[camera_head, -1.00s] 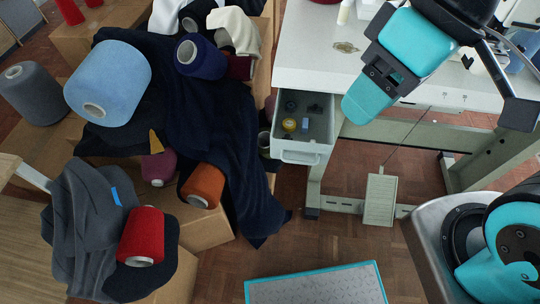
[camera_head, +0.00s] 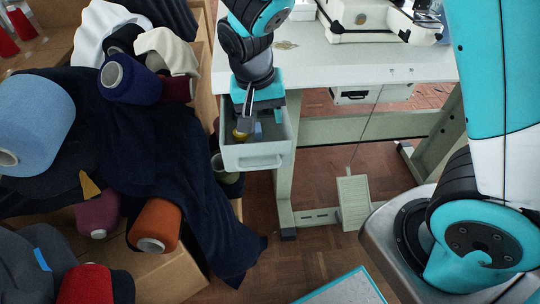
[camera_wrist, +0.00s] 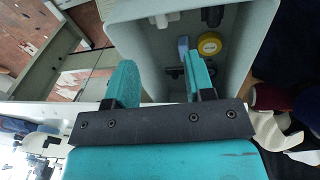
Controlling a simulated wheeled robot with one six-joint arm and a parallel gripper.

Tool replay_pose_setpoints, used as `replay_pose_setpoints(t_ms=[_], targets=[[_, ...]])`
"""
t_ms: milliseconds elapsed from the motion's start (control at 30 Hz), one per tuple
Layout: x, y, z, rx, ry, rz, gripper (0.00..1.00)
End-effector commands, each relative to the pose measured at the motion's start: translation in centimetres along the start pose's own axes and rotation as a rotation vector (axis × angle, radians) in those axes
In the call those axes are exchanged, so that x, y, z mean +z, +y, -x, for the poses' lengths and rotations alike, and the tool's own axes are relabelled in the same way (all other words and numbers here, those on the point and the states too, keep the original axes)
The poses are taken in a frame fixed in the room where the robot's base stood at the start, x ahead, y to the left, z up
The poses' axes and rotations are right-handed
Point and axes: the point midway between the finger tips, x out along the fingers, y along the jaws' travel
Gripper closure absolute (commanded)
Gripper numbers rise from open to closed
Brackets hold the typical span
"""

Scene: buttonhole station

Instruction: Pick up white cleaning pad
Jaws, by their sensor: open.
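My gripper (camera_head: 245,118) is over the open drawer (camera_head: 258,163) under the table, pointing down into it. It also shows in the wrist view (camera_wrist: 160,62), with its two teal fingers apart and nothing between them. Inside the drawer in the wrist view are a yellow round item (camera_wrist: 209,45), a small blue block (camera_wrist: 183,46), dark small items and a small whitish item (camera_wrist: 161,20). I cannot tell whether the whitish item is the cleaning pad. In the head view my gripper hides part of the drawer's contents.
The white table (camera_head: 345,62) with a sewing machine (camera_head: 362,22) is behind the drawer. Dark cloth (camera_head: 190,150) and several thread cones, such as an orange one (camera_head: 155,225), lie left of the drawer. A foot pedal (camera_head: 354,200) stands below the table.

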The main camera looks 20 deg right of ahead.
Motion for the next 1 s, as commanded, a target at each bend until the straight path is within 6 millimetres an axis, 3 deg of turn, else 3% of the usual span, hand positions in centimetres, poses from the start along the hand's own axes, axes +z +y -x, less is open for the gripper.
replay_pose_setpoints(t_ms=[100,367,633,1000], targets=[[0.1,0.0,-2.7,0.003,-0.004,0.001,0.51],[0.1,0.0,-4.8,-0.001,-0.002,0.002,0.51],[0.6,-0.2,-8.8,0.001,-0.003,0.003,0.51],[0.5,-0.2,-9.7,-0.002,-0.001,0.003,0.54]])
